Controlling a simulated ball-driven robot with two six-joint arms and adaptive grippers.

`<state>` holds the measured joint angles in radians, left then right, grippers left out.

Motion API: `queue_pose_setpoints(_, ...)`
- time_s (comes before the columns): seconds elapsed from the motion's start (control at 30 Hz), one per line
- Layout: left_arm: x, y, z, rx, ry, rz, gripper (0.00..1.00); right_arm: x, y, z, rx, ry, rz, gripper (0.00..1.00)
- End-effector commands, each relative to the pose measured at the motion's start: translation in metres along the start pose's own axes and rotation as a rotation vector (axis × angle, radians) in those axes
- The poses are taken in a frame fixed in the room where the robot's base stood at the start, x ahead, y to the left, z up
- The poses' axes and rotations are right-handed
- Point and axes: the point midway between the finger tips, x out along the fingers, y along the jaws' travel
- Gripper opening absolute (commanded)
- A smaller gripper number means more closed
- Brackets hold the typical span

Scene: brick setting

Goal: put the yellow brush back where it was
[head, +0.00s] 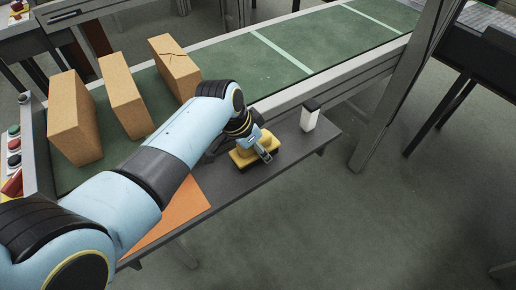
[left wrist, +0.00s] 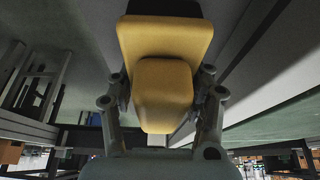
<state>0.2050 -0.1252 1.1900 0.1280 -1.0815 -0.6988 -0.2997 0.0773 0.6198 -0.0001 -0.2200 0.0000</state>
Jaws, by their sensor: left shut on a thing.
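The yellow brush (head: 243,160) is at the dark side shelf, between the orange mat and the white bottle. My left gripper (head: 262,151) reaches down from the left and is shut on it. In the left wrist view the yellow brush (left wrist: 165,45) fills the upper middle, its block between the two fingers of my left gripper (left wrist: 163,90). The brush's underside is partly hidden, and I cannot tell whether it touches the shelf. My right gripper is in neither view.
The dark shelf (head: 285,150) runs along the green conveyor (head: 245,62). An orange mat (head: 182,208) lies on it, partly behind my arm. A white bottle with black cap (head: 309,118) stands near its right end. Three brown bricks (head: 124,95) stand on the conveyor; the one at right is cracked.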

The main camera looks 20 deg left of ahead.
Motion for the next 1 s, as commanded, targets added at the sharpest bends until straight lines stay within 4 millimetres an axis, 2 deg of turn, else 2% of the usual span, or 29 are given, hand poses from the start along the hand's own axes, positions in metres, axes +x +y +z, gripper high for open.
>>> queue_pose_setpoints(0.17, 0.005, 0.0, 0.002, 0.0, -0.001, 0.001, 0.03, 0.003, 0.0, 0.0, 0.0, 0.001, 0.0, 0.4)
queue_pose_setpoints(0.2, 0.004, 0.0, 0.002, 0.0, -0.001, 0.001, 0.53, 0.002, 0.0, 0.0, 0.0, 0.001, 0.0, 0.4)
queue_pose_setpoints(0.37, 0.004, 0.0, 0.002, 0.0, -0.001, 0.001, 0.74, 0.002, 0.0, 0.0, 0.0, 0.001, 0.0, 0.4)
queue_pose_setpoints(0.63, 0.004, 0.0, 0.002, 0.0, -0.001, 0.0, 0.74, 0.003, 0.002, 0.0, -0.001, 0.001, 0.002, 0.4)
queue_pose_setpoints(0.77, 0.006, 0.0, 0.003, 0.0, 0.001, 0.0, 0.74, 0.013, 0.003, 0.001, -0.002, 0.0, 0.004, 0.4)
queue_pose_setpoints(0.87, -0.016, 0.0, 0.001, 0.0, 0.001, -0.001, 0.74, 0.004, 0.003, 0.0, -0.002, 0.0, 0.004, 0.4)
queue_pose_setpoints(1.0, -0.043, 0.003, 0.003, 0.0, 0.002, -0.001, 0.74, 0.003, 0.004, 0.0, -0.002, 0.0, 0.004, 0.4)
